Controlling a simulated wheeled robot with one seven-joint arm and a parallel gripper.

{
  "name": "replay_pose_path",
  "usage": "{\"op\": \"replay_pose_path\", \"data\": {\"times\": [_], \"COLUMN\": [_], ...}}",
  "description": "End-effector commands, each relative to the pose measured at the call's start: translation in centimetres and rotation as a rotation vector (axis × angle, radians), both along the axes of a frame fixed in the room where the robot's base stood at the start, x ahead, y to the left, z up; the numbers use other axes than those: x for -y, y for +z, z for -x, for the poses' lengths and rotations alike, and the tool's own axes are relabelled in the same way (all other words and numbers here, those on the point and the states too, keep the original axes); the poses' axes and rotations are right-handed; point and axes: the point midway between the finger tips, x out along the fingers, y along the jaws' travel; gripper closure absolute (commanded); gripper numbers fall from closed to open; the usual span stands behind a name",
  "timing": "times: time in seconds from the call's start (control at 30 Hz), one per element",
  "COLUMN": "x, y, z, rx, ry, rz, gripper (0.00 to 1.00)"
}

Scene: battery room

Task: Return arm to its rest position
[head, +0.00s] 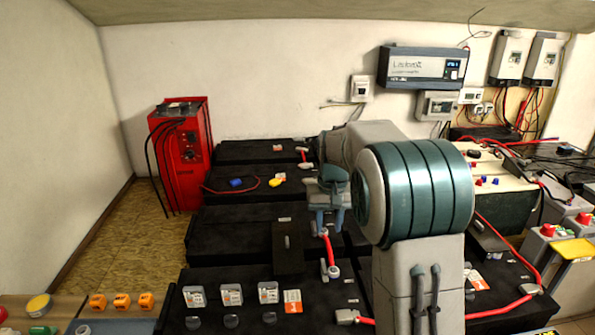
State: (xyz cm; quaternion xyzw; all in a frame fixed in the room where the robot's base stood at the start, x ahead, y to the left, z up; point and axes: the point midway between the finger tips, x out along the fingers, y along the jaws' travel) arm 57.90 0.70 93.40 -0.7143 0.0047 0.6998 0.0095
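My arm, grey with teal bands, reaches over the black battery blocks from the right of the middle. My gripper (329,226) hangs below its wrist, pointing down, with its two blue-grey fingers apart. No held thing shows between them. A short red cable link (329,252) with grey ends lies on the batteries just below the fingertips. I cannot tell whether the fingertips touch its upper end. My arm hides part of the batteries behind it.
Black battery blocks (230,223) fill the middle. A red charger cabinet (187,150) with black cables stands at the left. Small labelled boxes (231,294) sit in front. A battery bench (505,180) and red cables crowd the right. Wall units (421,67) hang behind. Floor (115,235) is clear at left.

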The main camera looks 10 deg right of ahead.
Motion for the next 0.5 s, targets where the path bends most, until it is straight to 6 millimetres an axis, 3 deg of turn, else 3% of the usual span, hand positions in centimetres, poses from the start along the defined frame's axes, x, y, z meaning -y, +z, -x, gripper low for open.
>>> {"op": "replay_pose_path", "data": {"times": [0.03,0.2,0.5], "x": [0.1,0.4,0.5], "y": [1.7,5.4,9.1], "z": [1.3,6.6,16.8], "rx": [0.014,0.057,0.137], "ry": [-0.002,-0.006,-0.006], "rz": [-0.004,-0.013,-0.015], "gripper": [0.67,0.67,0.67]}}
